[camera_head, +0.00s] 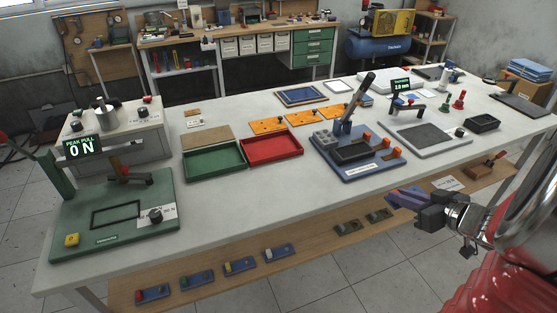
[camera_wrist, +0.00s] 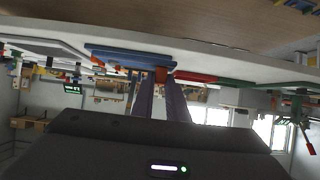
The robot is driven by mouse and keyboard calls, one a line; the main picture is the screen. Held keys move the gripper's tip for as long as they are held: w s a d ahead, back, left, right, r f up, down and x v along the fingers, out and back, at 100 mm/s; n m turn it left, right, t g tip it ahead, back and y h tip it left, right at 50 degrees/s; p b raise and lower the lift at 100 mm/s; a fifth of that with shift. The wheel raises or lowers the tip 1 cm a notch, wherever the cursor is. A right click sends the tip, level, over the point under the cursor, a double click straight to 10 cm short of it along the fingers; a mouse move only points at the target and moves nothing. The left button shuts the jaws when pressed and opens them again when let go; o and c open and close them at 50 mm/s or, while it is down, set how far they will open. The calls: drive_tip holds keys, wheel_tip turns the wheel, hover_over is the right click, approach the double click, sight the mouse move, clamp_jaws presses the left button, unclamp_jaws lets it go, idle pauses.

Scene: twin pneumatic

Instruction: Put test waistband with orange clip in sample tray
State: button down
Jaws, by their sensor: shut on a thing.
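My gripper (camera_head: 396,197) is at the table's front edge in the head view, with dark purple fingers pointing left. In the wrist view the picture is upside down and the fingers (camera_wrist: 162,80) are close together. A small orange part (camera_wrist: 161,74) shows at their tips. I cannot tell whether it is held or belongs to the blue fixture (camera_head: 340,165) behind it. What the fingers grip is not clear, and I cannot make out a waistband there. A green tray (camera_head: 214,176), a red tray (camera_head: 272,160) and a black tray (camera_head: 483,130) stand on the table; no sample tray label is readable.
The blue fixture carries orange knobs and an upright lever (camera_head: 361,94). A grey-padded white stand (camera_head: 425,150) is to its right. A green pull tester (camera_head: 115,215) is at the left. Several small blue pieces lie on the lower shelf (camera_head: 215,290). The table's front middle is clear.

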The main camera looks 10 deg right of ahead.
drive_tip(key=shift+n+y, duration=0.6)
drive_tip(key=w+a+f, duration=0.1)
drive_tip(key=w+a, duration=0.4)
drive_tip(key=a, duration=0.1)
drive_tip(key=w+a+f, duration=0.1)
drive_tip(key=w+a, duration=0.4)
drive_tip(key=a, duration=0.2)
drive_tip(key=w+a+f, duration=0.2)
drive_tip(key=w+a, duration=0.3)
drive_tip(key=a, duration=0.1)
drive_tip(key=shift+w+a, duration=0.3)
drive_tip(key=shift+r, duration=0.1)
